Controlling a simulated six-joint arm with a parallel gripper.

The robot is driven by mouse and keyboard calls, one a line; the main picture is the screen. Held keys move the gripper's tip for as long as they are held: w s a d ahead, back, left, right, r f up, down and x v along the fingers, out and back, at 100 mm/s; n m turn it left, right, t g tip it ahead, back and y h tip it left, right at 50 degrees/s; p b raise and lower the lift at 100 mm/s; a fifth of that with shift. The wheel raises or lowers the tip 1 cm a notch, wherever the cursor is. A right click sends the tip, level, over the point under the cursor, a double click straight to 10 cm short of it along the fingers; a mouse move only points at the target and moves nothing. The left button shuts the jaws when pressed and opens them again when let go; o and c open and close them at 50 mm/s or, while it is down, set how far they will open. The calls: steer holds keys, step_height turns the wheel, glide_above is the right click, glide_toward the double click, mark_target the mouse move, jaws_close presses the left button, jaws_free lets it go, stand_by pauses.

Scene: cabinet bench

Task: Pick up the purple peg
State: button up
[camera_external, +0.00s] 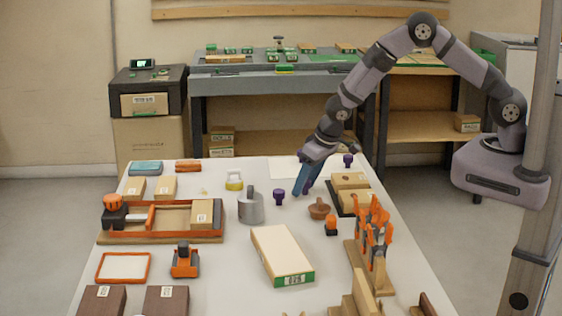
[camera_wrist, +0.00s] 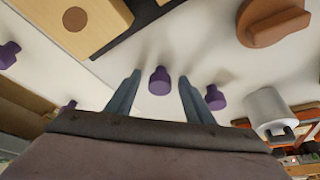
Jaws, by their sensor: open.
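My gripper (camera_external: 307,181) points down over the white table, its two blue-grey fingers spread apart. In the wrist view, my gripper (camera_wrist: 160,76) has a purple peg (camera_wrist: 159,81) showing between its fingertips, with visible space on both sides. I cannot tell whether the fingertips are level with it. Another purple peg (camera_wrist: 215,97) stands just right of the right finger; it also shows in the external view (camera_external: 279,197). A further purple peg (camera_wrist: 8,54) is at the wrist view's left edge, and stands near the table's back in the external view (camera_external: 348,160).
A brown wooden knob-like piece (camera_external: 319,208) and a grey metal can (camera_external: 250,208) stand close by. Wooden blocks (camera_external: 350,181) lie on a dark tray to the right. An orange rack (camera_external: 374,243) rises nearer the front. A white-topped box (camera_external: 282,255) lies mid-table.

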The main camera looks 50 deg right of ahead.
steer(key=c, duration=1.1)
steer(key=shift+r, duration=0.15)
